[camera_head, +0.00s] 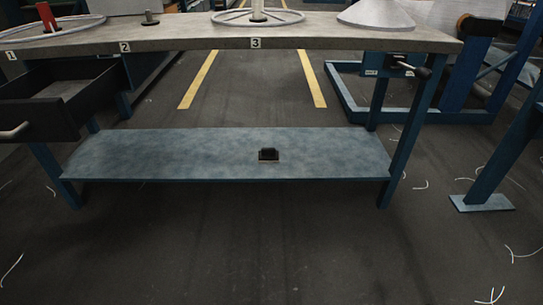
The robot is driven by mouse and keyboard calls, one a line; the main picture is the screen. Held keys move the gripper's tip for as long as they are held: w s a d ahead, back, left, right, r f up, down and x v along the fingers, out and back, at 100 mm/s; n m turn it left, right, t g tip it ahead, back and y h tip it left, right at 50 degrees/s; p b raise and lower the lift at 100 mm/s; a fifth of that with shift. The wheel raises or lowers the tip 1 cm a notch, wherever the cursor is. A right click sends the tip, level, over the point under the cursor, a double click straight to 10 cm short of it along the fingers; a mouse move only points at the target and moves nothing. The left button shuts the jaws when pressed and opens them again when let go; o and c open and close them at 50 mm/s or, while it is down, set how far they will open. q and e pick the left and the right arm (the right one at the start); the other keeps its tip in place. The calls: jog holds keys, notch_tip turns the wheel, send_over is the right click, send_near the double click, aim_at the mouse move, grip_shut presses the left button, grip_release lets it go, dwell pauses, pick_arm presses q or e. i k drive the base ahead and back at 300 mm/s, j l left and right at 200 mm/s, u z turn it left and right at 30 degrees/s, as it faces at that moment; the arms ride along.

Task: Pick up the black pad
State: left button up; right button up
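A small black pad (268,154) sits on the blue-grey lower shelf (150,155) of the workbench, right of the shelf's middle. It looks like a dark block with a thin tan edge at its base. Nothing touches it except the shelf beneath. Neither of my grippers shows in the head view.
The bench top (190,38), with labels 1, 2 and 3, overhangs the shelf. An open black drawer (60,95) juts out at left. Blue legs (410,130) bound the shelf. The floor (240,245) in front is clear; wire scraps lie at the sides.

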aim_at(266, 155)
jog(key=i+j+z, duration=0.4)
jog(key=i, duration=0.15)
jog(key=i+j+z, duration=0.35)
jog(key=i+j, duration=0.15)
jog(key=i+j+z, duration=0.4)
jog(key=j, duration=0.3)
